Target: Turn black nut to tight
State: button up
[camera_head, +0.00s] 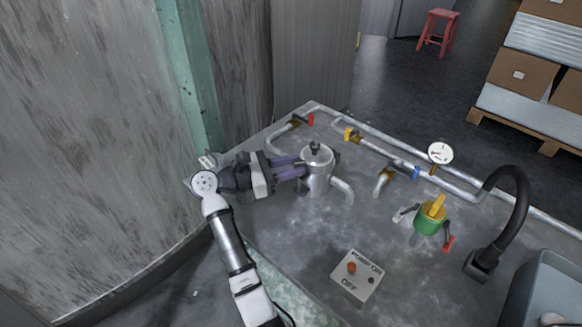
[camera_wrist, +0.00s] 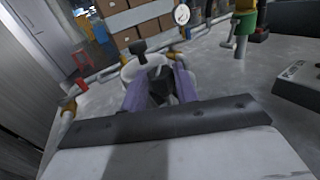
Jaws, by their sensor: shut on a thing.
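My gripper (camera_head: 301,168) reaches in from the left against the side of a silver cylindrical pipe fitting (camera_head: 318,178). In the wrist view, the two purple fingers of my gripper (camera_wrist: 156,74) flank a dark faceted piece (camera_wrist: 159,88), which looks like the black nut, and are shut on it. The fitting also shows behind the fingers in the wrist view (camera_wrist: 128,72). A separate black knob (camera_head: 315,147) sits on top of the fitting; it also shows in the wrist view (camera_wrist: 138,46). How tight the nut is cannot be told.
Pipes with red, yellow and blue handles run along the grey table's (camera_head: 300,245) back edge. A gauge (camera_head: 440,153), a green pot (camera_head: 430,219), a black curved spout (camera_head: 518,205) and a button box (camera_head: 357,277) stand to the right. A wall is close on the left.

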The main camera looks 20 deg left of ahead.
jog(key=o, duration=0.7)
jog(key=shift+d, duration=0.1)
jog(key=b+v, duration=0.2)
jog(key=v, duration=1.2)
jog(key=shift+b, duration=0.35)
jog(key=shift+o, duration=0.3)
jog(key=shift+w, duration=0.15)
